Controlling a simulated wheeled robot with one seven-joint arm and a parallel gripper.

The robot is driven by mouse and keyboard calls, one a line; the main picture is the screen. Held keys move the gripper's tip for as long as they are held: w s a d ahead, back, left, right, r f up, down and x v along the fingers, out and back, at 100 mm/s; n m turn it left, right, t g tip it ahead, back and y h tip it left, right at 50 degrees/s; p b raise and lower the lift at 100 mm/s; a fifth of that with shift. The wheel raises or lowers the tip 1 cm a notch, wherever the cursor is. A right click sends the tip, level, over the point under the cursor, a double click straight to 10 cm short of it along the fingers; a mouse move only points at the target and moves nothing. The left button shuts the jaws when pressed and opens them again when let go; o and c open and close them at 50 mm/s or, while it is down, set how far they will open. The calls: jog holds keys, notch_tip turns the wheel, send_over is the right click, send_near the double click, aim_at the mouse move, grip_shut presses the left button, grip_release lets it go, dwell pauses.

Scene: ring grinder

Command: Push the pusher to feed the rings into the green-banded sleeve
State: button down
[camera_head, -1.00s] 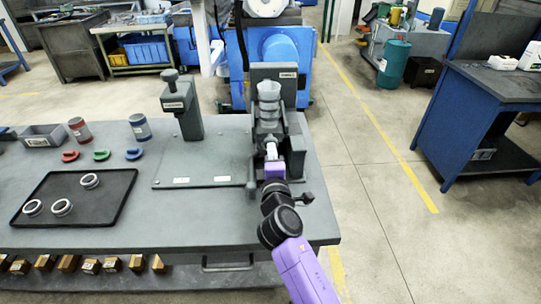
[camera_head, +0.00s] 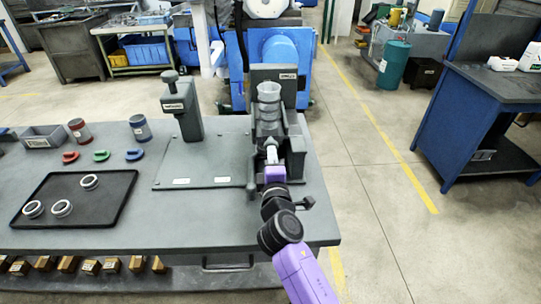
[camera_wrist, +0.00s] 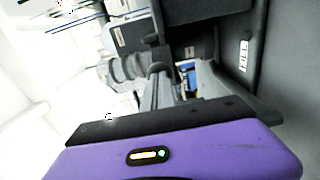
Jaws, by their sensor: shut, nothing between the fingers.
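The ring grinder (camera_head: 289,105) stands at the table's right end, with a ribbed grey cylindrical stack (camera_head: 268,103) upright in it. My gripper (camera_head: 271,152) is shut and empty, just in front of this stack, in the channel beside the dark side block. Its purple body (camera_head: 275,174) is at the front of the channel. In the wrist view the stack (camera_wrist: 128,68) lies sideways beyond my gripper. I cannot make out the pusher for certain near my fingers. I see no green-banded sleeve.
A black tray (camera_head: 105,219) with three rings stands at the left. Behind it are red, green and blue C-shaped pieces, two canisters and a grey bin (camera_head: 43,137). A dark post (camera_head: 184,108) stands left of the grinder on a flat plate. The front middle of the table is clear.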

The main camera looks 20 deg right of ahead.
jog(key=shift+v, duration=2.6)
jog(key=shift+s, duration=0.15)
jog(key=shift+v, duration=2.4)
